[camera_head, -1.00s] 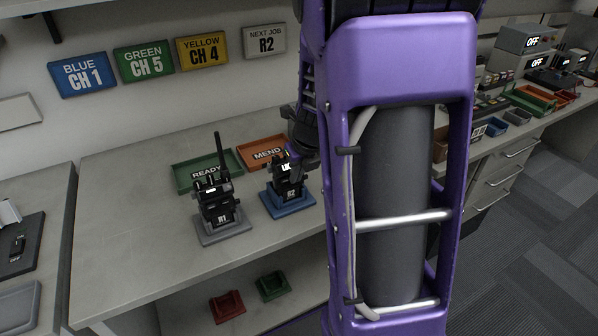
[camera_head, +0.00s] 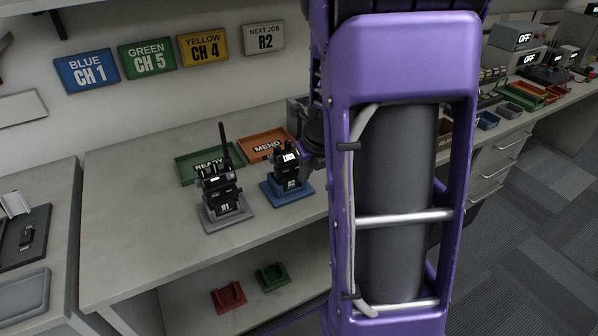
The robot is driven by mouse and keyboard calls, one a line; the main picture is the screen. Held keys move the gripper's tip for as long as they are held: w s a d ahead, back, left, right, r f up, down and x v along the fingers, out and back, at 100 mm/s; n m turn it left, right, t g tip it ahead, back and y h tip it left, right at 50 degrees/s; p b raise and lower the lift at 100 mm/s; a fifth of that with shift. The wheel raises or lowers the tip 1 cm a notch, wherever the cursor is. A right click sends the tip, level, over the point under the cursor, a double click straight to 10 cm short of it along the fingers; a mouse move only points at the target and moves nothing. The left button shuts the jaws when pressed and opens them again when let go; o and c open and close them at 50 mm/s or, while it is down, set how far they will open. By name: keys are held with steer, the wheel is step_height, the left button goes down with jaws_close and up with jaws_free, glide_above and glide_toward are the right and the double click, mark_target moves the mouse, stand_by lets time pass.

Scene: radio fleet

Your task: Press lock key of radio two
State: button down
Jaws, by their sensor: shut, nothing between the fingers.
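Radio two (camera_head: 290,172) is a dark handset marked R2, upright in a blue base (camera_head: 272,191) on the grey bench. Its small lit screen shows text that looks like "LOCK". The lock key itself is too small to make out. My gripper (camera_head: 307,160) is dark and purple, just right of radio two, partly hidden behind my purple arm. Its fingertips are close to the radio's right side, and I cannot tell whether they touch it. I see nothing held in it.
Radio one (camera_head: 221,190), marked R1 with a tall antenna, stands in a grey base to the left. A green READY tray (camera_head: 190,172) and an orange MEND tray (camera_head: 252,143) lie behind. The bench's front left is clear.

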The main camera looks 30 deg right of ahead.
steer(key=p+v, duration=0.3)
steer(key=v, duration=0.6)
steer(key=shift+r, duration=0.4)
steer(key=shift+w, duration=0.1)
